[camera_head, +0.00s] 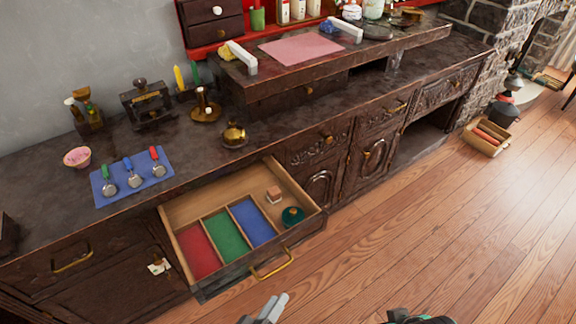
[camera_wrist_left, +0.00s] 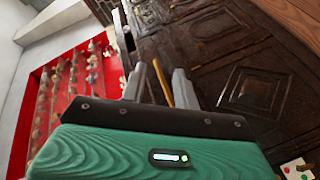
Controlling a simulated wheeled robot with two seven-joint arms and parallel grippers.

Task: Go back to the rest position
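My left gripper (camera_head: 272,305) is at the bottom of the head view, in front of the open drawer (camera_head: 202,286). In the left wrist view its two fingers (camera_wrist_left: 160,88) stand apart, and nothing is seen held. A brass handle (camera_wrist_left: 162,82) shows between and beyond the fingers; I cannot tell if they touch it. In the head view the fingers appear below the drawer's brass handle (camera_head: 272,266), apart from it. A dark and teal part of my right gripper (camera_head: 418,318) shows at the bottom edge; its fingers are hidden.
The drawer has red (camera_head: 198,252), green (camera_head: 228,236) and blue (camera_head: 253,222) compartments, plus a teal lid-like piece (camera_head: 292,216). The counter holds a blue mat (camera_head: 128,190) with spoon-like tools and a brass teapot (camera_head: 234,136).

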